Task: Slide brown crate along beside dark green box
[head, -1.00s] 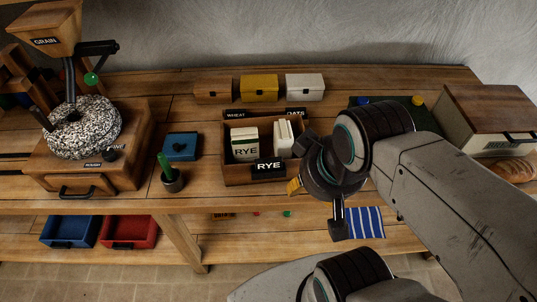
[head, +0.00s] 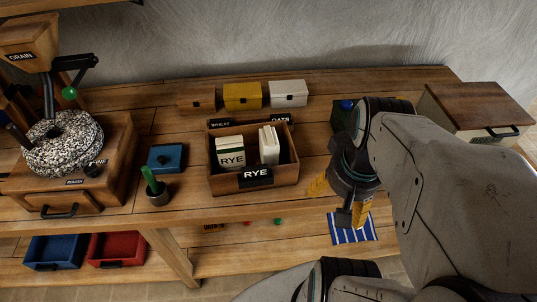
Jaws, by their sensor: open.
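The brown crate (head: 286,177) is an open wooden box near the middle of the bench, with a RYE label on its front. It holds white packets, one marked RYE. A dark green box (head: 343,115) stands to its right and behind, with a blue knob on it; my arm hides most of it. A stretch of bare bench lies between the two. My gripper (head: 341,200) is open and empty, with yellow fingertips pointing down. It is right of the crate, near the bench's front edge, apart from it; its exact height is unclear.
Small brown, yellow (head: 242,96) and white (head: 287,94) boxes stand behind the crate. A blue box (head: 166,158), a green-handled tool (head: 153,188) and a grain mill (head: 65,143) are left. A lidded bin (head: 480,108) is right. A striped cloth (head: 352,236) lies below.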

